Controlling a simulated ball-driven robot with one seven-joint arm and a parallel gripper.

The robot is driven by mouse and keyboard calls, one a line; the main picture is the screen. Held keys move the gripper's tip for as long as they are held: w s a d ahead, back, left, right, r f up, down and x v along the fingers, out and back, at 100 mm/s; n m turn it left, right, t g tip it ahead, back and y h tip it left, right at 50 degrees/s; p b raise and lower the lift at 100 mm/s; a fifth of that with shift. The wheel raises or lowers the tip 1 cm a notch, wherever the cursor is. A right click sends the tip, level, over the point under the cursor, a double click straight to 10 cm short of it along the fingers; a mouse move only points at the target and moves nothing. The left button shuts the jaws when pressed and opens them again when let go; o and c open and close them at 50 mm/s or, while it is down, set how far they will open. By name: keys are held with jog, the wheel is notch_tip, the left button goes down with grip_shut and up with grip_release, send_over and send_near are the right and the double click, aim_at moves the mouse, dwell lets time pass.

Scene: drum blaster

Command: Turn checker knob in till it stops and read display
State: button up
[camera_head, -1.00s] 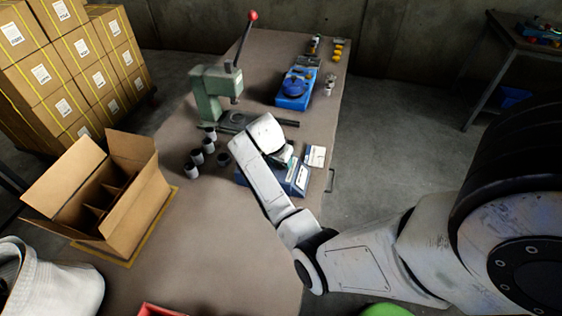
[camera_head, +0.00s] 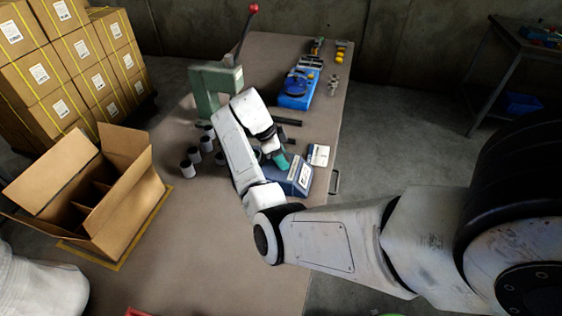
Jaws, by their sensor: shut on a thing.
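The checker (camera_head: 291,178) is a blue box with a pale, sloping front panel near the table's right edge. Its display is too small to read. My gripper (camera_head: 279,163) is at the checker's upper left side, at the end of my bent white arm. A teal part shows there, close against the box. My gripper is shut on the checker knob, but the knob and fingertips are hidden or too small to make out. How far in the knob sits cannot be seen.
A white card or booklet (camera_head: 318,155) lies right of the checker. A green press (camera_head: 215,85) with a red-tipped lever and a blue device (camera_head: 297,92) stand farther back. An open carton (camera_head: 95,190) is at left.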

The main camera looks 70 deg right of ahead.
jog(key=shift+d+f+m+y+b, duration=0.1)
jog(key=shift+m+y+b, duration=0.7)
jog(key=shift+m+b, duration=0.9)
jog(key=shift+m, duration=0.4)
jog(key=o, duration=1)
jog(key=shift+o, duration=0.2)
jog(key=p+v, duration=0.1)
jog(key=v, duration=1)
jog(key=shift+w+p, duration=0.2)
jog(key=shift+p, duration=0.15)
jog(key=shift+d+f, duration=0.1)
